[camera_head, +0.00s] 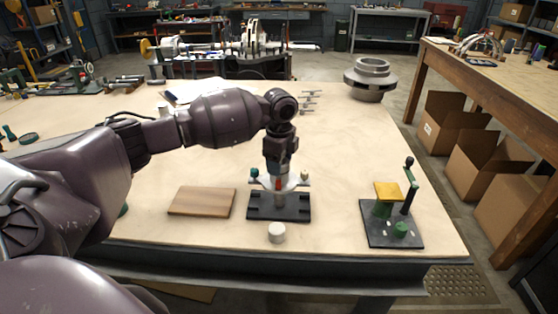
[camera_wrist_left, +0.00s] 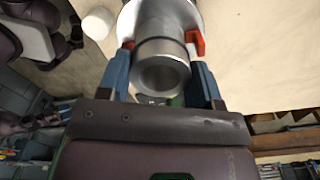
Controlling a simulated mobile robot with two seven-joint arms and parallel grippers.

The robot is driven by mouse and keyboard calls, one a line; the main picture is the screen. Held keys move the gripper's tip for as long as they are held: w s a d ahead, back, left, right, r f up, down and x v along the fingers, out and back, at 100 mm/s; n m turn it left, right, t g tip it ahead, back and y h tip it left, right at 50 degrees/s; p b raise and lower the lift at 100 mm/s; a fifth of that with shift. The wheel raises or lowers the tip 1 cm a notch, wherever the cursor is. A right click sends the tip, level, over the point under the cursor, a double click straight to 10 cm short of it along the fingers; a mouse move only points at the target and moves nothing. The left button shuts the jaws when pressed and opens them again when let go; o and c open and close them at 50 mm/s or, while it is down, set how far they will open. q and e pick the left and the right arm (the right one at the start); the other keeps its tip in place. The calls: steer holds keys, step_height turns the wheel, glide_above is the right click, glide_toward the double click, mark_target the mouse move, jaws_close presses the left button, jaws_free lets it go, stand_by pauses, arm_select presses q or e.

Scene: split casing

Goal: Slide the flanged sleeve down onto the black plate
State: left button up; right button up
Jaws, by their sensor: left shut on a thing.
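My left gripper (camera_head: 277,180) points down above the black plate (camera_head: 296,214) and is shut on the flanged sleeve (camera_head: 264,185). In the left wrist view the sleeve (camera_wrist_left: 163,62) is a smooth grey metal tube with an open round end. The blue fingers with red pads sit on either side of it. Its wide pale flange lies beyond the fingertips. In the head view the flange is above the plate, with a short grey cylindrical part between them. I cannot tell whether that part belongs to the sleeve or the plate. My right gripper is not in view.
A white cylinder (camera_head: 276,232) stands just in front of the plate. A wooden board (camera_head: 202,201) lies to the left. A dark fixture (camera_head: 391,230) with a yellow pad and upright lever stands to the right. The tabletop between plate and fixture is clear.

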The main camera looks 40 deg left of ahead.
arm_select(q)
steer(key=shift+r+p, duration=0.15)
steer(key=shift+p, duration=0.2)
stand_by(0.7)
steer(key=shift+f, duration=0.35)
stand_by(0.8)
steer(key=shift+f, duration=1.45)
stand_by(0.6)
steer(key=shift+w+f+b, duration=0.1)
steer(key=shift+f+b, duration=0.3)
steer(key=shift+f, duration=1.35)
stand_by(1.5)
steer(key=o, duration=1.6)
